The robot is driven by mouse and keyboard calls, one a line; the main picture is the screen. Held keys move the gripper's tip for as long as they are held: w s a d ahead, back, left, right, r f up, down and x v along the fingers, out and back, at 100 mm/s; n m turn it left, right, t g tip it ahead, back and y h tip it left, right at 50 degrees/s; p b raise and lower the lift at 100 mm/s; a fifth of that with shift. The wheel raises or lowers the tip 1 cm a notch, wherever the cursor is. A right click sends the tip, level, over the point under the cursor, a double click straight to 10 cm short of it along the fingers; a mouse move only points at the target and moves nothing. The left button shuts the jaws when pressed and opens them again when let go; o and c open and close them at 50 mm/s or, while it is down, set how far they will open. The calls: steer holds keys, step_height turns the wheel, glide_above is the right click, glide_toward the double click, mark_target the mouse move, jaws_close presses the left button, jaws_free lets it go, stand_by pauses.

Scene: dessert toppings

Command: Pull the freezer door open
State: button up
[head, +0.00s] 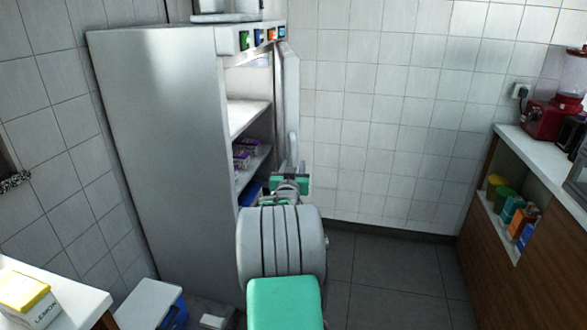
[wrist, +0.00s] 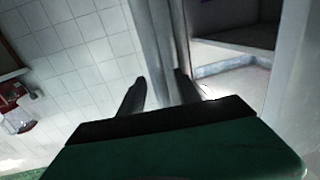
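The freezer (head: 160,150) is a tall grey cabinet at the left in the head view. Its door (head: 289,95) stands swung open, seen nearly edge-on, and shelves show inside. A pale upright handle (head: 293,147) is on the door's outer side. My gripper (head: 290,172) is low by the door, just below the handle. In the wrist view my gripper's fingers (wrist: 160,82) are apart, with the door (wrist: 165,35) running up between and beyond them. The handle is not clear in the wrist view, and I cannot tell whether the fingers touch the door.
Purple boxes (head: 242,158) lie on an inner shelf (head: 248,115). A counter (head: 545,160) with a red blender (head: 550,115) is at the right. A white table (head: 75,292) with a lemon box (head: 28,298) is at lower left. The floor (head: 390,265) right of my arm is clear.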

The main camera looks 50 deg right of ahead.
steer(key=shift+c, duration=0.2)
steer(key=shift+w, duration=0.1)
jaws_close()
stand_by(1.2)
